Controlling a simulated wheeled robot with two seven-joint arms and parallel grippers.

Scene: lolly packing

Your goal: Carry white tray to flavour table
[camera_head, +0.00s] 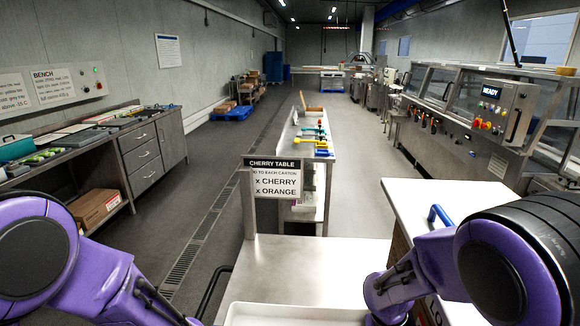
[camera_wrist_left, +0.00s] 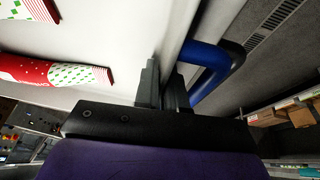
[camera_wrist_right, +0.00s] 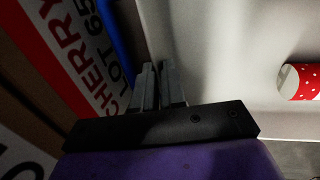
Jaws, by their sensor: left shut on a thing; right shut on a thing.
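The white tray (camera_head: 295,314) shows at the bottom middle of the head view, only its far end in sight. My left gripper (camera_wrist_left: 164,72) is shut on the tray's side in the left wrist view, beside a blue handle (camera_wrist_left: 215,65). The tray floor (camera_wrist_left: 115,45) holds red, white and green patterned pieces (camera_wrist_left: 50,72). My right gripper (camera_wrist_right: 158,66) is shut on the tray's other side. A red dotted piece (camera_wrist_right: 302,82) lies in the tray there. A metal table (camera_head: 300,270) with a "CHERRY TABLE" sign (camera_head: 276,178) stands just beyond the tray.
A white worktop (camera_head: 420,195) with a blue handle (camera_head: 438,213) is close on the right. A carton marked CHERRY (camera_wrist_right: 85,60) is close beside my right gripper. A long bench with tools (camera_head: 315,140) lies ahead.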

